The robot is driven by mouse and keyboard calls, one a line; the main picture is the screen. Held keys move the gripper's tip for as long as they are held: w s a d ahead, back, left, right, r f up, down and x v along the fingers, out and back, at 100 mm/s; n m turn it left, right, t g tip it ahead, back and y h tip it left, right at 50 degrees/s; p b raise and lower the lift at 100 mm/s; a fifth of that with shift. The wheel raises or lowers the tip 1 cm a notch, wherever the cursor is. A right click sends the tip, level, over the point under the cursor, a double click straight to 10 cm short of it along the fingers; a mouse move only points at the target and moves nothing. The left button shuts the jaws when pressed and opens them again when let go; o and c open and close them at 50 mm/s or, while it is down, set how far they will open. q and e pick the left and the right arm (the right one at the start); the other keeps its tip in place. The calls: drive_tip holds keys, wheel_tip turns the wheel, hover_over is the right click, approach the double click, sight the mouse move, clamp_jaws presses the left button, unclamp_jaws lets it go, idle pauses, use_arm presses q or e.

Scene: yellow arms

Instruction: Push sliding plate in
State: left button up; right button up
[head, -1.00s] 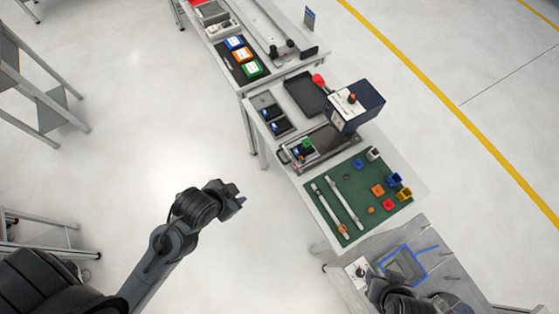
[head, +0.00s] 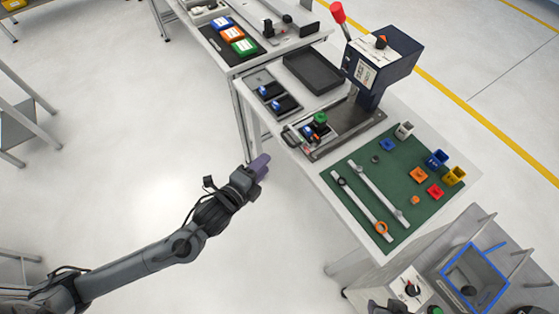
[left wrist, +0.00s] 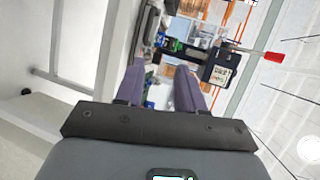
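The sliding plate (head: 308,138) sits on the dark base of a blue and white press (head: 385,58), on its left side and out from under the press head. It carries a green round part (head: 320,118) and has a handle at its left end. My left gripper (head: 264,163) is off the bench's left edge, apart from the plate, its purple fingers pointing towards the bench. In the left wrist view the fingers (left wrist: 160,85) are spread with nothing held, and the press (left wrist: 217,70) shows beyond them. A dark piece of my right arm shows at the bottom edge; its fingers are unclear.
A green mat (head: 385,190) with rails and several coloured bins lies in front of the press. Blue parts in dark trays (head: 285,104) and an empty black tray (head: 313,71) stand behind the plate. The press has a red-knobbed lever (head: 337,12). Floor left of the bench is clear.

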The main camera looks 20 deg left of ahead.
use_arm(q)
drive_tip(key=shift+m+t, duration=0.3)
drive_tip(key=shift+m, duration=0.2)
drive_tip(key=w+f+b, duration=0.2)
drive_tip(key=w, duration=0.2)
drive_tip(key=w+f+b, duration=0.2)
drive_tip(key=w, duration=0.2)
drive_tip(key=w+d+f+b, duration=0.1)
drive_tip(key=w+f+b, duration=0.1)
drive_tip(key=w, duration=0.2)
drive_tip(key=shift+w+f+b, duration=0.1)
drive_tip(key=shift+w+b, duration=0.3)
use_arm(e)
wheel_tip(320, 180, down, 9)
use_arm(q)
drive_tip(key=shift+c, duration=0.2)
clamp_jaws()
